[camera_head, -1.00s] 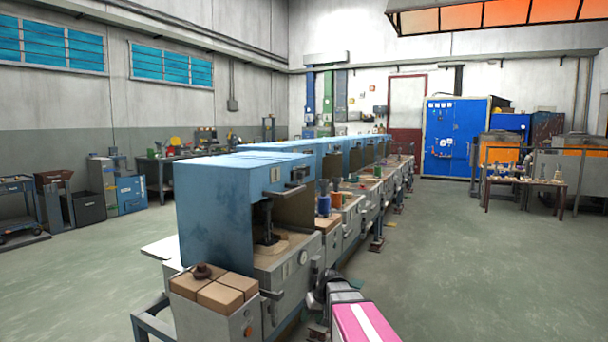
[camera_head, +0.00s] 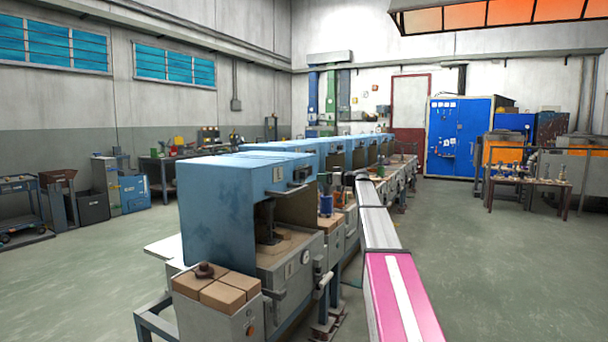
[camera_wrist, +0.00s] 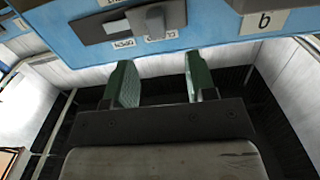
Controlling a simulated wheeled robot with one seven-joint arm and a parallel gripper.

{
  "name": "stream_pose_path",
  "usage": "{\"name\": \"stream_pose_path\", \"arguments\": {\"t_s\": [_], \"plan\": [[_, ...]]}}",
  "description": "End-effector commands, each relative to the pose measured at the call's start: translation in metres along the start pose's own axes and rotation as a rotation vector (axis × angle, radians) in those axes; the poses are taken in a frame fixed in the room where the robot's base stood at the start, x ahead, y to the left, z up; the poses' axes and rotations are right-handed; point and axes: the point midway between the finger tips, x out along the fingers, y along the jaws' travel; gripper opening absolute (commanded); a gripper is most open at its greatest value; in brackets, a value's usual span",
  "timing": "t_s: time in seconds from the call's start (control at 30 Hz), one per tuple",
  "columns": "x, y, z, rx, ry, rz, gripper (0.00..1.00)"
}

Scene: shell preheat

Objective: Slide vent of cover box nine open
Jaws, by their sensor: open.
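In the wrist view a blue cover box (camera_wrist: 218,22) fills the top. A white plate (camera_wrist: 262,22) on it reads like a 6, but the lettering near it looks upside down, so it may be a 9. In the head view my arm reaches forward along the row's right side; I cannot make out the fingers or tell which box is nine there.
Blue cover boxes (camera_head: 215,200) stand in a row on grey machine bases (camera_head: 285,275). Tan blocks (camera_head: 228,292) lie on the near end. A table with small parts (camera_head: 530,182) stands at the right. The floor (camera_head: 500,270) right of the row is clear.

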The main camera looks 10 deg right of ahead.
Motion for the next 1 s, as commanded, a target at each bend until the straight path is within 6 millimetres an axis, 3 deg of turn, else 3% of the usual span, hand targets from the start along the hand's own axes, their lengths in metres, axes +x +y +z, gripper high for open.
{"name": "stream_pose_path", "arguments": {"t_s": [0.1,0.27,0.8,1.0], "plan": [[0.0,0.007,-0.014,-0.022,0.027,0.0,0.51],[0.008,0.006,-0.014,-0.023,0.028,-0.001,0.51],[0.093,0.006,-0.016,-0.021,0.025,-0.002,0.51],[0.106,0.006,-0.016,-0.021,0.025,0.0,0.51]]}}
